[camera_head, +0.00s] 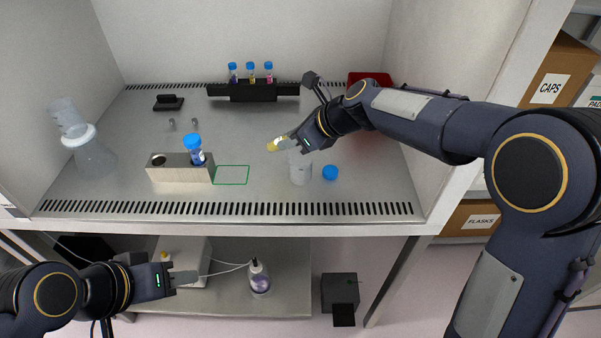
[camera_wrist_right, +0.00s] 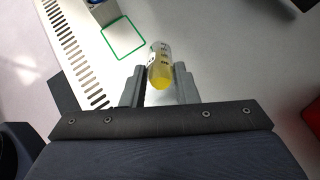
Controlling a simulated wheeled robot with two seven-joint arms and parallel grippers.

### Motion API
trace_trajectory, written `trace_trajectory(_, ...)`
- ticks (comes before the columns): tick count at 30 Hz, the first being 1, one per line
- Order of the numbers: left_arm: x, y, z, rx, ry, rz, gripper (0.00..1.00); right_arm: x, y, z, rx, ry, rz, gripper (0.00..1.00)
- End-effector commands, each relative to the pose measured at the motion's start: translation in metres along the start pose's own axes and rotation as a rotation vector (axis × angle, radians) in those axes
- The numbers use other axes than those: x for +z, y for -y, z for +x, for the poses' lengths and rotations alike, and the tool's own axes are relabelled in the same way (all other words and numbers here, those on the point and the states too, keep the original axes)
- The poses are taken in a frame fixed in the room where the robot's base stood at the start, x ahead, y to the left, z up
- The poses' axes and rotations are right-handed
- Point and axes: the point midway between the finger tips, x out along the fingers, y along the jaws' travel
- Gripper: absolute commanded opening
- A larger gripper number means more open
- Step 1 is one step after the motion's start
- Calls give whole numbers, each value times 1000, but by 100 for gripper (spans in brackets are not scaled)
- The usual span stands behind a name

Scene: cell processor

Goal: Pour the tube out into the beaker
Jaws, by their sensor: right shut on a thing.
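My right gripper (camera_head: 291,143) is shut on a clear tube (camera_head: 273,147) with yellow liquid, just above the beaker. The tube (camera_wrist_right: 160,65) also shows between the fingers of my right gripper (camera_wrist_right: 159,86) in the right wrist view, strongly tilted, with the yellow at its rounded near end. The clear beaker (camera_head: 300,174) stands upright on the bench below this gripper, its top partly hidden; I cannot tell whether the tube's mouth is over it. My left gripper (camera_head: 184,278) is low at the left, in front of the bench; its finger gap is unclear.
A blue cap (camera_head: 330,172) lies right of the beaker. A metal block (camera_head: 180,174) holds a blue-capped tube (camera_head: 195,150), beside a green outlined square (camera_head: 231,175). A black rack (camera_head: 254,92) with capped tubes stands behind. A flask (camera_head: 92,155) is at left, a red bin (camera_head: 370,79) behind my right arm.

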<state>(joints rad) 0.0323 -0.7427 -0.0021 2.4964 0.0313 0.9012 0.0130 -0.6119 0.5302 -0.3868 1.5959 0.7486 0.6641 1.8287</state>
Motion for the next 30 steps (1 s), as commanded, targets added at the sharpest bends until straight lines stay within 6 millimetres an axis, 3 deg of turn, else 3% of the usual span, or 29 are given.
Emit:
trace_trajectory(14,1,1,3,0,0,0,36,-1,0,1,0,7,0,0)
trace_trajectory(30,13,12,25,0,0,0,36,-5,0,4,-1,72,1,0)
